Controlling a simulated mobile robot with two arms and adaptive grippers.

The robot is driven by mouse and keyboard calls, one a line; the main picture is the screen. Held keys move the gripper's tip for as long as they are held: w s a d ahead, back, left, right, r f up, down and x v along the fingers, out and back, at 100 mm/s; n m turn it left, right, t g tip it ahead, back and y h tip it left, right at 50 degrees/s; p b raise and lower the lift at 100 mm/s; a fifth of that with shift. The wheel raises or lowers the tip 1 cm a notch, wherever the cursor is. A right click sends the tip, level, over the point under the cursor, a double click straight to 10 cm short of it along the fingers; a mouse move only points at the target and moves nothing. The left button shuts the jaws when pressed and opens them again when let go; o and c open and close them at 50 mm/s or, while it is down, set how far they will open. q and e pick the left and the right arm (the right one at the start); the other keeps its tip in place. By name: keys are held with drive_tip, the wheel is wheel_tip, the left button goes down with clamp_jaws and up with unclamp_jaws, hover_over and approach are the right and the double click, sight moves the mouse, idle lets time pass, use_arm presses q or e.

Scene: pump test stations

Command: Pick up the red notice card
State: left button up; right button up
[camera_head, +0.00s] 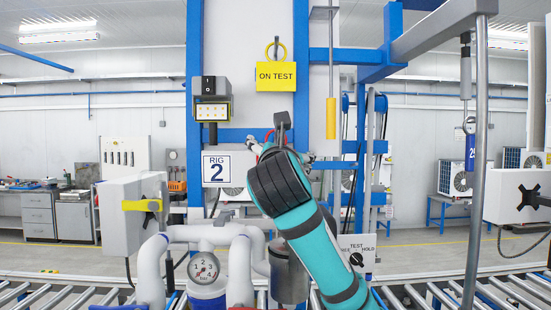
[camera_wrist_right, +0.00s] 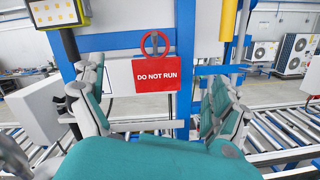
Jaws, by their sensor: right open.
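The red notice card (camera_wrist_right: 155,77) reads "DO NOT RUN" and hangs upright by a red ring (camera_wrist_right: 155,42) from a hook in the right wrist view. My right gripper (camera_wrist_right: 157,92) is open, with one finger to the left of the card and one to the right. It appears apart from both card edges. In the head view my right arm and gripper (camera_head: 281,150) hide the card, and only a bit of red shows at the hook (camera_head: 282,121). My left gripper is not in view.
A yellow "ON TEST" card (camera_head: 275,77) hangs above on the same blue-framed panel. A lamp box (camera_head: 211,100) and a "RIG 2" sign (camera_head: 216,169) are to the left. A yellow cylinder (camera_head: 331,118) hangs to the right. White pipes and a gauge (camera_head: 203,267) stand below.

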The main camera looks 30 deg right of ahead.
drive_tip(key=p+x, duration=0.2)
drive_tip(key=x, duration=0.2)
drive_tip(key=p+x, duration=0.3)
drive_tip(key=x, duration=0.2)
drive_tip(key=p+x, duration=0.3)
drive_tip(key=x, duration=0.2)
drive_tip(key=shift+s+d+r, duration=0.2)
drive_tip(key=shift+d+r, duration=0.2)
drive_tip(key=shift+d, duration=0.1)
drive_tip(key=shift+w+f, duration=0.1)
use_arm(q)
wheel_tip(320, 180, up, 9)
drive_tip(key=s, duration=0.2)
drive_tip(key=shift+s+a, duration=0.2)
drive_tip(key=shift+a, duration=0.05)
use_arm(e)
drive_tip(key=shift+a, duration=0.1)
drive_tip(key=c, duration=0.4)
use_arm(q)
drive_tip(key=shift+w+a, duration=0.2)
use_arm(e)
drive_tip(key=c, duration=1)
